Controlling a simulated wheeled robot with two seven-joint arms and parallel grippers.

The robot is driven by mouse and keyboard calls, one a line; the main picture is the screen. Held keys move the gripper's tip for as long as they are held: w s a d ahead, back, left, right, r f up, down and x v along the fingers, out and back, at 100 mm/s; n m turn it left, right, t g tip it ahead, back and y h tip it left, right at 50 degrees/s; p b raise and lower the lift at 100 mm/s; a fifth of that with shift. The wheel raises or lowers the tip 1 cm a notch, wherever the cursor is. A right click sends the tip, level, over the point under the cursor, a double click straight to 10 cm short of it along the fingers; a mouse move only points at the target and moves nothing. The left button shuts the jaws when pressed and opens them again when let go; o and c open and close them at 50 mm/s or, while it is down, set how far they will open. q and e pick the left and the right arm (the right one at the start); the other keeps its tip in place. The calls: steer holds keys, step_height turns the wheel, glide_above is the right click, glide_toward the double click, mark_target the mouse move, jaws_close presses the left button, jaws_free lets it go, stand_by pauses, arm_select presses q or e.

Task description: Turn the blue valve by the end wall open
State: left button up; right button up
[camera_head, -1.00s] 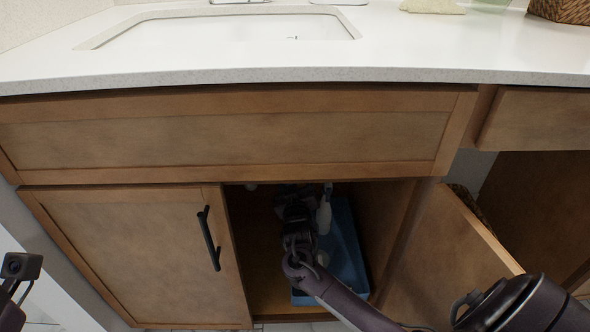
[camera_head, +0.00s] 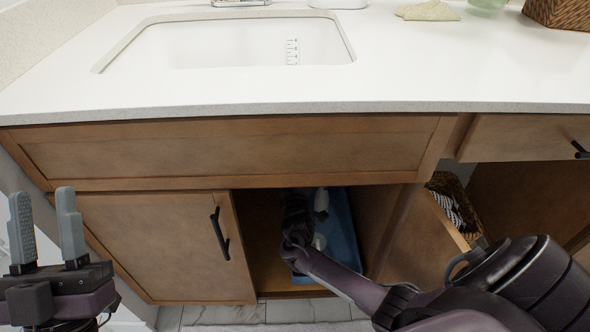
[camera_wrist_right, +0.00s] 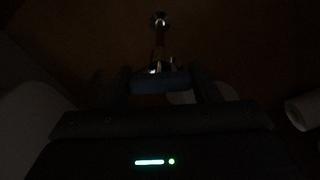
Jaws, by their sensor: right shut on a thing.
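The blue valve handle (camera_wrist_right: 160,84) shows in the dark right wrist view as a short bar lying crosswise, with a metal fitting (camera_wrist_right: 161,66) and pipe behind it. My right gripper (camera_wrist_right: 160,76) has a finger at each end of the bar and is shut on it. In the head view my right arm reaches through the open cabinet doorway; that gripper (camera_head: 297,197) is a dark shape inside, and the valve is hidden there. My left gripper (camera_head: 45,222) is open and empty at the left, in front of the closed door.
A blue tray (camera_head: 343,240) with a white bottle (camera_head: 321,200) stands inside the cabinet beside my right arm. The countertop (camera_head: 440,85) overhangs above. A pale roll (camera_wrist_right: 302,110) lies at the wrist view's right.

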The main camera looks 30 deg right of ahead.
steer(key=n+p, duration=0.1)
steer(key=n, duration=0.1)
steer(key=shift+r+n+p, duration=0.1)
steer(key=shift+n+p, duration=0.2)
steer(key=shift+n, duration=0.1)
arm_select(q)
step_height(320, 180, down, 23)
steer(key=w+d+g+y+p, duration=0.1)
steer(key=g+y, duration=0.3)
steer(key=g, duration=0.7)
steer(key=shift+w+d+g+y, duration=0.2)
steer(key=shift+d+g+y, duration=0.2)
steer(key=shift+d, duration=0.25)
arm_select(e)
steer(key=shift+n, duration=1.2)
steer(key=o, duration=1)
steer(key=shift+s, duration=0.1)
